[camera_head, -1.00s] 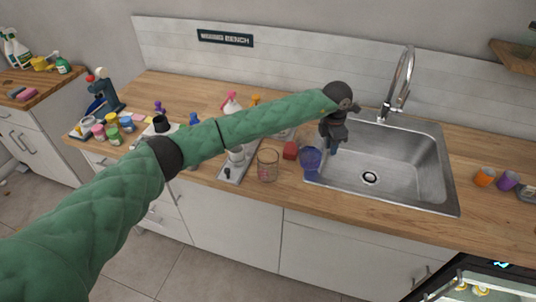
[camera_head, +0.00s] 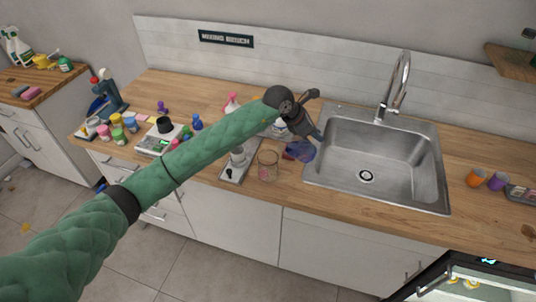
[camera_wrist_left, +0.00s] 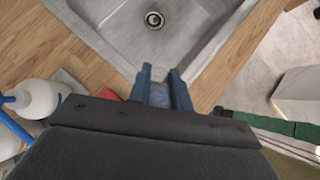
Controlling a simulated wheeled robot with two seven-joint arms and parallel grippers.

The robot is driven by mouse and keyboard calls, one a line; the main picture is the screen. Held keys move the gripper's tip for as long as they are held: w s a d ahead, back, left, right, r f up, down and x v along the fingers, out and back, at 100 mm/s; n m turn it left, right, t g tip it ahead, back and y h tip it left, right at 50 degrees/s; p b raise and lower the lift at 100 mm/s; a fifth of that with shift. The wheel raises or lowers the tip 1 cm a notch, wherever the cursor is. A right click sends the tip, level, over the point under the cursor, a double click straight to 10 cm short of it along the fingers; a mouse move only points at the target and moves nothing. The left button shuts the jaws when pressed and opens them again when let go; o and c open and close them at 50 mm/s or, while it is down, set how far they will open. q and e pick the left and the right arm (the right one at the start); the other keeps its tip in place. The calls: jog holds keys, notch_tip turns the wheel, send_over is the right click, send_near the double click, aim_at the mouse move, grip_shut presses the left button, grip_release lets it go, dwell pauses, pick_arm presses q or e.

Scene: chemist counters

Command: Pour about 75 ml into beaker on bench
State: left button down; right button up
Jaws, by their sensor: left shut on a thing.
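My left gripper (camera_head: 316,134) is above the counter, just left of the sink. It is shut on a translucent blue-purple vessel (camera_head: 300,151), which looks tilted. In the left wrist view a bluish piece of the vessel (camera_wrist_left: 160,96) shows between the two blue fingers; the rest is hidden. A clear glass beaker (camera_head: 268,167) stands upright on the counter near its front edge, left of the held vessel and apart from it. Its contents are too small to tell. My right gripper is not in view.
A metal sink (camera_head: 405,190) with a tall tap (camera_head: 402,80) lies right of the gripper. A red object (camera_head: 289,157) is partly hidden behind the vessel. Orange (camera_head: 473,178) and purple (camera_head: 497,182) cups stand far right.

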pick_arm(q)
jog(key=shift+s+a+r+t+h, duration=0.1)
jog(key=shift+a+r+t+h, duration=0.25)
jog(key=shift+r+h, duration=0.3)
jog(key=shift+a+r+h, duration=0.2)
jog(key=shift+r+h, duration=0.05)
jog(key=shift+r, duration=0.2)
jog(key=shift+a+r, duration=0.15)
jog(key=shift+s+a+r+h, duration=0.1)
jog(key=shift+a+r+h, duration=0.15)
jog(key=shift+h, duration=0.25)
jog(key=shift+r, duration=0.15)
jog(key=shift+a+r+h+b, duration=0.25)
jog(key=shift+r+h+b, duration=0.05)
jog(key=shift+h+b, duration=0.1)
jog(key=shift+s+r, duration=0.1)
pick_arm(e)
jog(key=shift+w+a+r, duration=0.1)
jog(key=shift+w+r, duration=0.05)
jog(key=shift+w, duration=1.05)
pick_arm(q)
jog(key=shift+a, duration=0.1)
